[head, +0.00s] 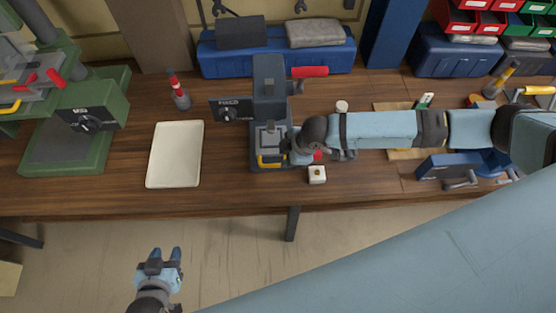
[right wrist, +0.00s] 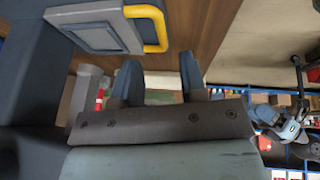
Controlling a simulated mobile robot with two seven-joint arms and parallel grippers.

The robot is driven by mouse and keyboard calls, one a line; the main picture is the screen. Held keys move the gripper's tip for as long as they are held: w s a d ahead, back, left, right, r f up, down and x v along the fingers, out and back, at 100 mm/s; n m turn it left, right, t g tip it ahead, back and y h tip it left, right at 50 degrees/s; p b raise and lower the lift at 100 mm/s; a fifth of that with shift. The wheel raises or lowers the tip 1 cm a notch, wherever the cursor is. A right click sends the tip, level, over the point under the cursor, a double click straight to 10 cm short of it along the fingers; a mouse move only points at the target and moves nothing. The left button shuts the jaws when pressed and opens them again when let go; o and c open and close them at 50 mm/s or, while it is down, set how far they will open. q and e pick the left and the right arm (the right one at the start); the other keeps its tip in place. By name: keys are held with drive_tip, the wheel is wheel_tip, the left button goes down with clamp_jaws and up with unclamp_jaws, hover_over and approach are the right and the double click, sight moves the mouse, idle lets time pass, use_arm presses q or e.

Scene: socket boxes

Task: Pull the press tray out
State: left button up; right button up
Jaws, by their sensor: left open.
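The dark grey press (head: 270,85) stands on the bench in the head view. Its press tray (head: 271,138) sits at the press's foot, with a yellow handle (head: 268,162) at the front. In the right wrist view the tray (right wrist: 95,35) and yellow handle (right wrist: 155,30) show at the top. My right gripper (right wrist: 158,65) is open, with nothing between its fingers, close to the handle but not around it. In the head view the right gripper (head: 296,156) is partly hidden by its wrist. My left gripper (head: 163,254) is open and empty, in front of the bench.
A cream tray (head: 175,154) lies left of the press. A small white block with a yellow dot (head: 317,174) is near my right wrist. A green press (head: 85,120) stands at the left, a blue vise (head: 455,165) at the right. The floor before the bench is clear.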

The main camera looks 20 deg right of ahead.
sight(276, 164)
drive_tip(key=x, duration=0.6)
drive_tip(key=shift+w+a+f+p, duration=0.1)
drive_tip(key=shift+f+p, duration=0.25)
clamp_jaws()
